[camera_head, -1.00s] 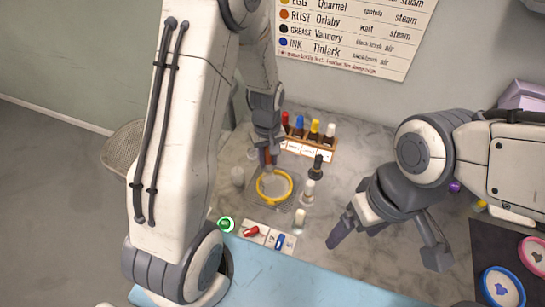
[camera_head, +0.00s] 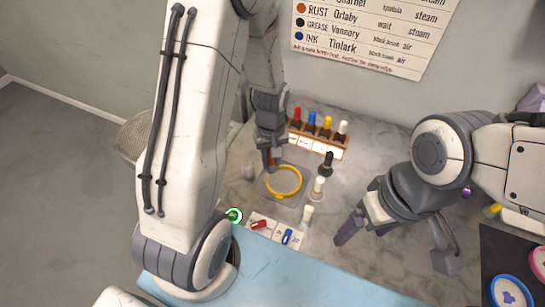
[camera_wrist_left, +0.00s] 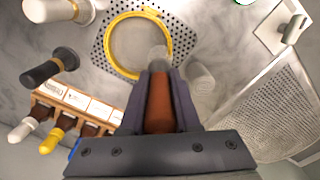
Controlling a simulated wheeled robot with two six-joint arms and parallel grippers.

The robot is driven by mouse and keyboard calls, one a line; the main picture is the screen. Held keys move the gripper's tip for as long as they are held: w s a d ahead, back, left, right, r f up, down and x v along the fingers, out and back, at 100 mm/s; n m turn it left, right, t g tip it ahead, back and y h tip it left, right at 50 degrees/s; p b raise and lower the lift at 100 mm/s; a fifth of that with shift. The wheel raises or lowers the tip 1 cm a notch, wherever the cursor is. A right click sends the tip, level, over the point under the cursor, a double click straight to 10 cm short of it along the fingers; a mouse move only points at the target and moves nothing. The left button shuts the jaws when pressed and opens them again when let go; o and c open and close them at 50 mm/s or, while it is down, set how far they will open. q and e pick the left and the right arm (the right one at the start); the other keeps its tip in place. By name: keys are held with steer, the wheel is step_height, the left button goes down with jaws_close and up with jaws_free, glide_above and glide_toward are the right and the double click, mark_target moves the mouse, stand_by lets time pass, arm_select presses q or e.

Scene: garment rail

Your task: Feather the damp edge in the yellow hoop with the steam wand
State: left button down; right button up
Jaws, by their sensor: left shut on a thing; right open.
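The yellow hoop (camera_head: 266,182) lies flat on a perforated plate on the marbled counter, with pale cloth inside it. It also shows at the upper left of the left wrist view (camera_wrist_left: 108,45). My left gripper (camera_head: 270,160) is at the hoop's far left side. In the left wrist view it is shut on a brown-handled tool (camera_wrist_left: 160,108) with a pale, rounded, translucent end, which overlaps the hoop's rim in the picture. I cannot tell whether it touches. No damp edge can be made out. My right gripper (camera_head: 396,248) is open and empty, right of the hoop.
A rack (camera_head: 322,146) with several colour-capped bottles stands behind the hoop. A black-topped bottle (camera_head: 326,164) and white-topped bottles stand to its right. A translucent cup (camera_wrist_left: 201,82) is near the held tool.

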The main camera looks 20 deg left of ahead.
arm_select(q)
steer(key=shift+s+d, duration=0.2)
steer(key=shift+s, duration=0.35)
steer(key=shift+s+d, duration=0.15)
steer(key=shift+s, duration=0.35)
steer(key=shift+s+d, duration=0.1)
steer(key=shift+s+d, duration=0.65)
steer(key=shift+d, duration=0.3)
steer(key=shift+d, duration=0.1)
steer(key=shift+d, duration=1.1)
steer(key=shift+w+d+p, duration=0.3)
steer(key=shift+w+d, duration=0.5)
steer(key=shift+d, duration=0.25)
steer(key=shift+w+d, duration=0.2)
steer(key=shift+w, duration=0.4)
steer(key=shift+w+d, duration=0.2)
steer(key=shift+w, duration=0.4)
